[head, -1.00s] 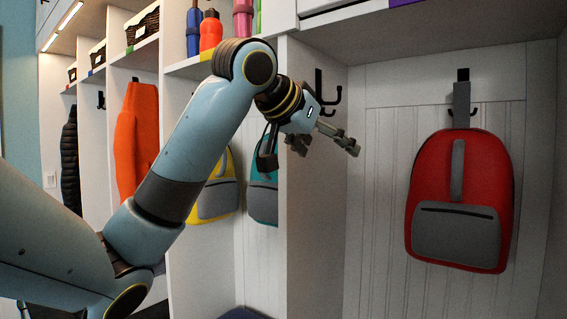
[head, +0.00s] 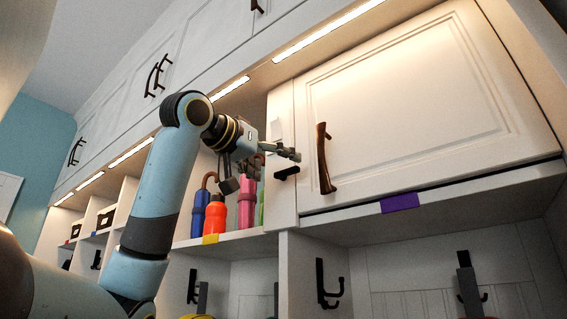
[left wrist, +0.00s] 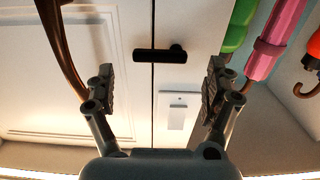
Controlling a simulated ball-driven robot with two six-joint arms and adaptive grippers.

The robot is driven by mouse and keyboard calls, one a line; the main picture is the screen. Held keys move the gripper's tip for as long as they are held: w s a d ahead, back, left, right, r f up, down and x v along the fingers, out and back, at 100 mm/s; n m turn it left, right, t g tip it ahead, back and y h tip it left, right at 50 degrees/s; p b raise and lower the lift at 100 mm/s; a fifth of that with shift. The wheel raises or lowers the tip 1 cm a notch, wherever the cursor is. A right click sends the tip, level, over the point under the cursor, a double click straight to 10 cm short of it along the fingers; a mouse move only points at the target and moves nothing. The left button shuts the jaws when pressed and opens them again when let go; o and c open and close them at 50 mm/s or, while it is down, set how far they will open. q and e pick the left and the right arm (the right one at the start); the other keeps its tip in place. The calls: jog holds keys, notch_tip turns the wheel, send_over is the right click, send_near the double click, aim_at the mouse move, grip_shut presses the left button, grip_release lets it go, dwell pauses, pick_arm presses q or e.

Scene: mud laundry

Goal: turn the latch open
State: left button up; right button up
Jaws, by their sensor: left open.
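The latch (head: 287,173) is a short dark bar at the left edge of a closed white cabinet door (head: 420,110). In the left wrist view the latch (left wrist: 158,56) lies crosswise over the seam between the door and its frame. My left gripper (head: 264,166) is open and empty, in front of the frame and close to the latch. In the left wrist view its two fingers (left wrist: 161,76) stand wide apart to either side of the latch, with no contact visible. My right gripper is not in view.
A curved dark door handle (head: 325,160) stands right of the latch. A white plate (left wrist: 178,108) is on the frame. Dark hooks (head: 328,283) are below.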

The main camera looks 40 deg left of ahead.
aim_at(284, 170)
pick_arm(q)
jog(key=shift+w+a+p, duration=0.2)
jog(key=shift+w+p, duration=0.3)
jog(key=shift+w, duration=1.35)
jog(key=c, duration=1.2)
